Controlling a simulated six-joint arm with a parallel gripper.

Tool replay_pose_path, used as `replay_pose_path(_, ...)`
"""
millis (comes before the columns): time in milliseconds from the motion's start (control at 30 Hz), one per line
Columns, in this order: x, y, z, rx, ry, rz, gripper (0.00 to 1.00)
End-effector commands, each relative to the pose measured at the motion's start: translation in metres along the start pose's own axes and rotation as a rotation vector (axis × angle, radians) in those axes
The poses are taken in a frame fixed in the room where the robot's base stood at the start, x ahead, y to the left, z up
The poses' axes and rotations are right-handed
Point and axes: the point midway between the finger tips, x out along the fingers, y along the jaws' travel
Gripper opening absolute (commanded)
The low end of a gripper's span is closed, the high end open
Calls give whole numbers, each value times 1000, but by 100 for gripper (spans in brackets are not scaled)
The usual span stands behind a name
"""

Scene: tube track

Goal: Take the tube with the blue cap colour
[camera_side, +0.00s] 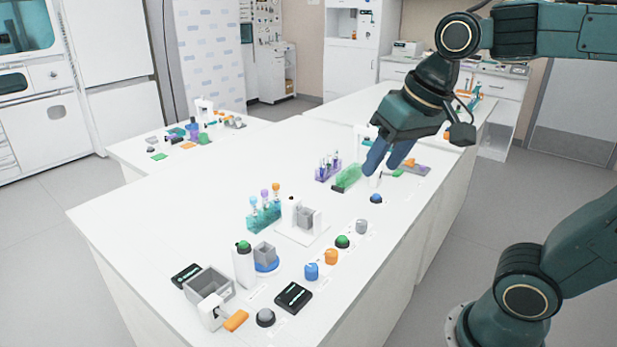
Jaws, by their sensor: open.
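A teal tube rack (264,217) stands left of the middle of the white table. It holds tubes with a light blue cap (252,201), a purple cap (264,193) and an orange cap (276,187). A purple rack (328,172) with small dark-topped tubes stands farther back, beside a green rack (346,179). Their cap colours are too small to tell for sure. My gripper (381,165) has blue fingers and is open and empty. It points down, just right of the green rack in the picture and apart from the teal rack. Its fingers hide part of the table behind.
A white stand with a grey cup (304,217) is just right of the teal rack. The table's left side (160,210) is clear.

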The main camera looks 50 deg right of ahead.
Motion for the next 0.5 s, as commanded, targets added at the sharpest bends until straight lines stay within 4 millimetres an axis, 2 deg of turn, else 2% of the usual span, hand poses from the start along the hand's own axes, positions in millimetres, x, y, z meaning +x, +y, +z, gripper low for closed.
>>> replay_pose_path(33,1,-4,-12,40,-15,5,44)
replay_pose_path(267,7,-20,-60,246,-68,31,44)
replay_pose_path(500,24,-35,-108,459,-120,71,44)
